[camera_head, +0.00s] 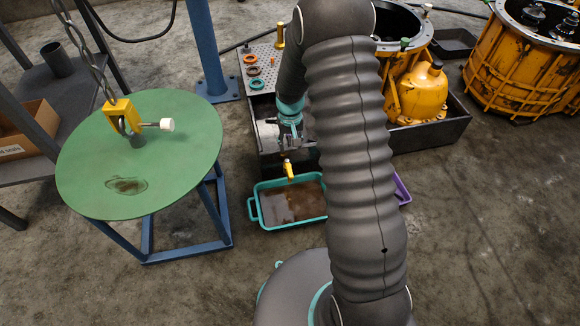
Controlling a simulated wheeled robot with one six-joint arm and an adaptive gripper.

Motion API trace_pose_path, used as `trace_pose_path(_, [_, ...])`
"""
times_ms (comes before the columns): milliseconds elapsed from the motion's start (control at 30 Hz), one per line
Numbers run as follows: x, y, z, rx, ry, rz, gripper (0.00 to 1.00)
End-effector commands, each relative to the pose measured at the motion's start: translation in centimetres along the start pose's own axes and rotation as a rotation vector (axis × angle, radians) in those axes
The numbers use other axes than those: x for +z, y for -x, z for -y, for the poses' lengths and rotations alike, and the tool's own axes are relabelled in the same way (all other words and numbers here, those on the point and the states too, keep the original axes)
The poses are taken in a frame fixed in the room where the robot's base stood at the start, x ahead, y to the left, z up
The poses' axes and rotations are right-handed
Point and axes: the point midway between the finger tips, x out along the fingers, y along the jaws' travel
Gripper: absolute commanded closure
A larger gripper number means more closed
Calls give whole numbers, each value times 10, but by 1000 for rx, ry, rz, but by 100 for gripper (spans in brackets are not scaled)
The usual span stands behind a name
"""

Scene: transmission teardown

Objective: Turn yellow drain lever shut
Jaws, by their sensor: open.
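The yellow drain lever (288,169) sticks out at the front of the dark grey drip tray (263,160), above the teal pan. It points down toward the pan. The teal pan (257,219) on the floor holds brown liquid. My gripper (289,146) is open, just above and behind the lever, pointing down. Its fingertips are small and dark in this view, and I cannot tell whether they touch the lever. My arm hides the area right of the gripper.
A green round table (85,165) stands at left with a yellow hook block (121,115) hanging over it on a chain. A yellow housing (421,95) stands in the dark tray at right. A perforated plate (270,67) with coloured rings lies behind. Floor at lower right is clear.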

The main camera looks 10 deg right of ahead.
Motion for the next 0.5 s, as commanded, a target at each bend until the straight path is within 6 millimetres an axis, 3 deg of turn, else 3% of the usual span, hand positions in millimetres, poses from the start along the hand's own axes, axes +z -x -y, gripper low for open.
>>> trace_pose_path(267, [0, -28, 0, 0, 0, 8, 56])
trace_pose_path(500, [0, -72, 0, 0, 0, 8, 56])
